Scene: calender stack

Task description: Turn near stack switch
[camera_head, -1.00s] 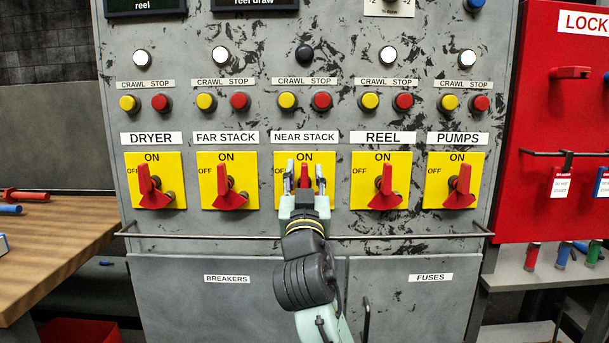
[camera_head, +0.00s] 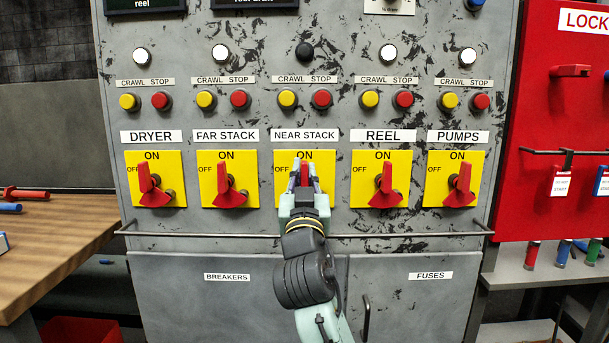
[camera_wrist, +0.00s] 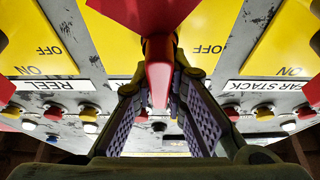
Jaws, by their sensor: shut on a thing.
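The near stack switch is a red handle (camera_head: 304,172) on a yellow plate (camera_head: 327,162) marked ON at the top and OFF at the left, under the NEAR STACK label. Its handle points up toward ON. My gripper (camera_head: 304,180) is at the handle from the front, with one finger on each side, shut on it. The wrist view shows the red handle (camera_wrist: 159,70) between my two purple-padded fingers. The lower part of the switch is hidden behind my gripper in the head view.
Similar red switches stand to either side: FAR STACK (camera_head: 224,185) and REEL (camera_head: 387,185). Yellow and red buttons run above. A thin rail (camera_head: 400,236) crosses the cabinet below, behind my arm. A wooden table (camera_head: 50,240) is at the left.

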